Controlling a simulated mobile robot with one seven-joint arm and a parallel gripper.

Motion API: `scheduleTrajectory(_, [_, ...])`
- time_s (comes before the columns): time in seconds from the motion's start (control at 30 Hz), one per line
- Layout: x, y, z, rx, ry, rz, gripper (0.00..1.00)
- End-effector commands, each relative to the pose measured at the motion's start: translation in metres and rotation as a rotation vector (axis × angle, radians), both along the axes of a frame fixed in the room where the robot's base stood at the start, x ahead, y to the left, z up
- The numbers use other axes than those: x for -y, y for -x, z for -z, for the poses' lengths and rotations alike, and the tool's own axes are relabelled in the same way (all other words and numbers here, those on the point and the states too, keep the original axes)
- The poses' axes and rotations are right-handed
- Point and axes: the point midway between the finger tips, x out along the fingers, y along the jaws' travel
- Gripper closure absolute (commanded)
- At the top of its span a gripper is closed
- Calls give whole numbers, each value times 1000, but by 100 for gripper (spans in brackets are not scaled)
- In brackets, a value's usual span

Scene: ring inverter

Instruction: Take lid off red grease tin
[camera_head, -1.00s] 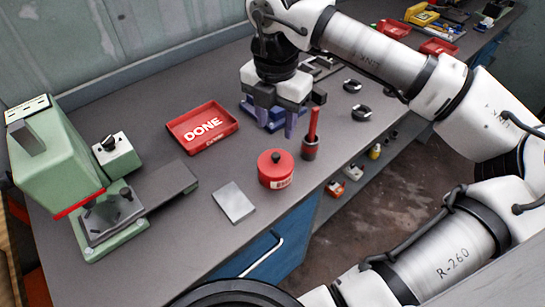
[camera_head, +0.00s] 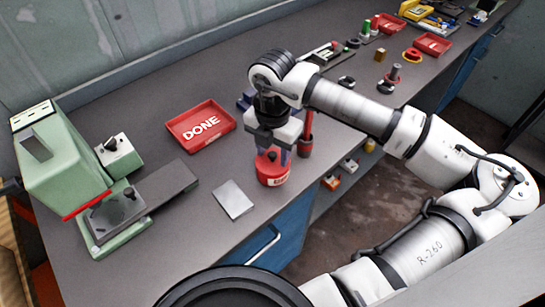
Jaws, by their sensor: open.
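The red grease tin (camera_head: 273,178) stands upright near the front edge of the bench. It has a pale label on its side, and its red lid (camera_head: 264,164) with a dark knob is on it. My gripper (camera_head: 272,152) points down directly over the tin, with its purple fingers open at the lid's height. The gripper hides part of the lid, and I cannot tell whether the fingers touch it.
A dark cup with a red-handled tool (camera_head: 306,143) stands close to the right of the tin. A grey plate (camera_head: 233,199) lies to the left. A red DONE tray (camera_head: 182,134) is behind left, and a green press (camera_head: 62,165) stands at far left.

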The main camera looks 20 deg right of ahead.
Motion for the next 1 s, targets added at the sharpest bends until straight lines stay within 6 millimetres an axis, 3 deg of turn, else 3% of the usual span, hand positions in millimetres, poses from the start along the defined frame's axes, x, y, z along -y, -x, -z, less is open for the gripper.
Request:
scheduleTrajectory(0.07, [0,0,0,0,0,0,58])
scheduleTrajectory(0.4, [0,0,0,-1,1,0,100])
scheduleTrajectory(0.77, [1,0,-5,0,2,1,100])
scheduleTrajectory(1.0, [1,-1,-39,3,6,2,100])
